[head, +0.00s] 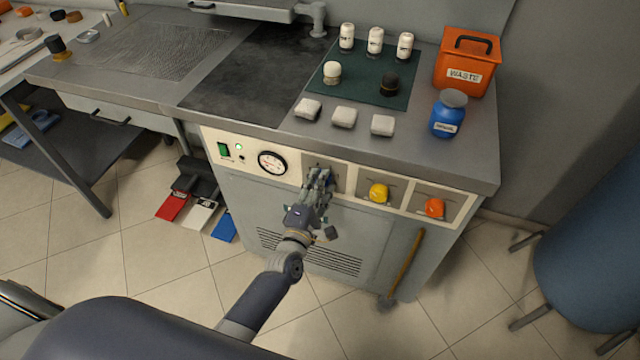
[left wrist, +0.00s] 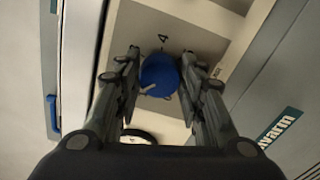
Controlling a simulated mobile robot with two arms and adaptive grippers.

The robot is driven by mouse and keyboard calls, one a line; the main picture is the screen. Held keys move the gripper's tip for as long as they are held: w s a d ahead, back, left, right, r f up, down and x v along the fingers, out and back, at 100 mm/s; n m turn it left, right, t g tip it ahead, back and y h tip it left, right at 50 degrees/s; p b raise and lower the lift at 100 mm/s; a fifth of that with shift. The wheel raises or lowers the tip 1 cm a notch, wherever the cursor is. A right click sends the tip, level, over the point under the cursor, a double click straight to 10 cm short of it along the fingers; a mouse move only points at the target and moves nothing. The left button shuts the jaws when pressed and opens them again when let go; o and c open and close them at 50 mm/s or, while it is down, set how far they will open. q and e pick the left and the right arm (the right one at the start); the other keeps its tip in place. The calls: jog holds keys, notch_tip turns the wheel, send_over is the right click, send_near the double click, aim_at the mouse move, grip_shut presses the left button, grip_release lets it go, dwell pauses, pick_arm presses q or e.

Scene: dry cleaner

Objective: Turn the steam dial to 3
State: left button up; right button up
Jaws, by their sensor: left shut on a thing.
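My left gripper (head: 319,178) reaches the front panel of the grey machine, at the leftmost of three dial plates. It is shut on a blue dial knob (left wrist: 160,74), with one finger on each side in the left wrist view. A dark "4" stands on the plate just beyond the knob. The knob's pointer and other marks are not clear, and in the head view the gripper hides the knob. A yellow dial (head: 379,193) and an orange dial (head: 434,208) sit to the right. No label names the steam dial readably. My right gripper is not in view.
A round gauge (head: 272,162) and green switch (head: 224,150) are left of the gripper. Bottles, white blocks, an orange waste bin (head: 467,62) and blue jar (head: 449,113) stand on top. A wooden-handled tool (head: 407,265) leans on the front; coloured pedals (head: 200,214) lie at lower left.

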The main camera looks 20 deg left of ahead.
pick_arm(q)
jog(key=shift+f+m+p, duration=0.15)
jog(key=shift+m+p, duration=0.45)
jog(key=shift+m, duration=3.1)
jog(key=shift+f+m+p, duration=0.15)
jog(key=shift+m+p, duration=0.4)
jog(key=shift+m, duration=3.15)
jog(key=o, duration=1.1)
jog(key=shift+c, duration=0.2)
